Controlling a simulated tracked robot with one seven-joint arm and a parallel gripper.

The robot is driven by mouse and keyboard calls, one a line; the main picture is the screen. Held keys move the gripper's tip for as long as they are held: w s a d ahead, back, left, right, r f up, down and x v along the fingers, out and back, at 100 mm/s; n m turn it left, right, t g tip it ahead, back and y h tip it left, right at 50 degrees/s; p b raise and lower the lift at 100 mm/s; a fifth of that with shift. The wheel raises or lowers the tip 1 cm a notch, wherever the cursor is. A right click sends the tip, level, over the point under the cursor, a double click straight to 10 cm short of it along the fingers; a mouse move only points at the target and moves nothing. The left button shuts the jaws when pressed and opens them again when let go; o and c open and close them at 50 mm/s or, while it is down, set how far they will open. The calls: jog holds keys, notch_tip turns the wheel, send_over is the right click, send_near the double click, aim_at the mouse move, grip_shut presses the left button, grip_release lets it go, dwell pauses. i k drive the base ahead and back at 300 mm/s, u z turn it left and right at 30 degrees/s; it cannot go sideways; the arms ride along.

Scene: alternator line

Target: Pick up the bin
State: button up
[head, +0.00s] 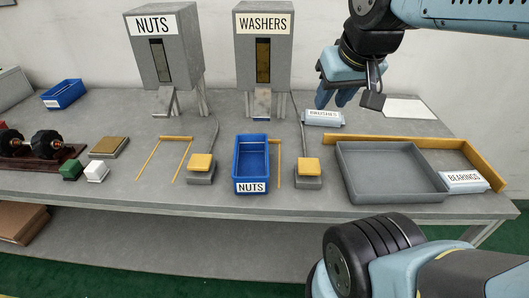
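A blue bin (251,155) with a white NUTS label on its front stands upright on the grey bench, in front of the WASHERS dispenser (264,50). It looks empty. A second, smaller-looking blue bin (64,93) with a label too small to read sits at the far left back. My gripper (333,98) hangs above the back of the bench, right of the WASHERS dispenser and behind and right of the NUTS bin. Its fingers point down, look apart, and hold nothing visible. It is well clear of both bins.
The NUTS dispenser (165,45) stands left. Yellow strips mark a free spot (165,158) before it. Yellow-topped blocks (201,163) (308,168) flank the NUTS bin. A grey tray (390,170), BEARINGS box (463,182) and BRUSHES box (322,118) lie right; dark parts (48,144) lie left.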

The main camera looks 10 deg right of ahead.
aim_at(250, 171)
jog(key=z, duration=0.8)
jog(key=i, duration=0.2)
jog(key=z, duration=2.7)
jog(key=k, duration=1.75)
jog(key=u, duration=0.2)
jog(key=k, duration=1.25)
jog(key=u, duration=0.45)
